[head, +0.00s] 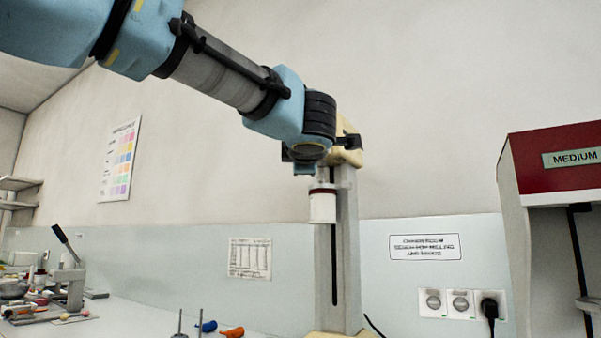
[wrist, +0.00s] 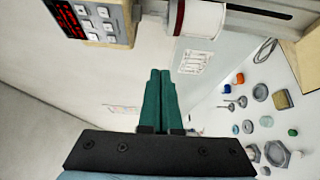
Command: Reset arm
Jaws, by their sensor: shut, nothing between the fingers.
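My gripper (wrist: 160,102) shows in the wrist view with its two green fingers pressed together. It is shut and holds nothing. In the head view my blue and grey arm reaches in from the upper left, and its wrist end is beside the upper part of a stand mixer or mill (head: 345,215). The fingers cannot be made out in the head view. The machine's white cylinder with a red band (head: 322,204) hangs just below my wrist there. The same cylinder (wrist: 203,18) is at the top of the wrist view, apart from the fingertips.
A control panel with a red display (wrist: 95,20) is close by at the wrist view's top left. A red-topped cabinet marked MEDIUM (head: 555,160) stands at the right. A lever press (head: 72,280) and small items are on the left counter. Several dishes and jars (wrist: 262,92) lie below.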

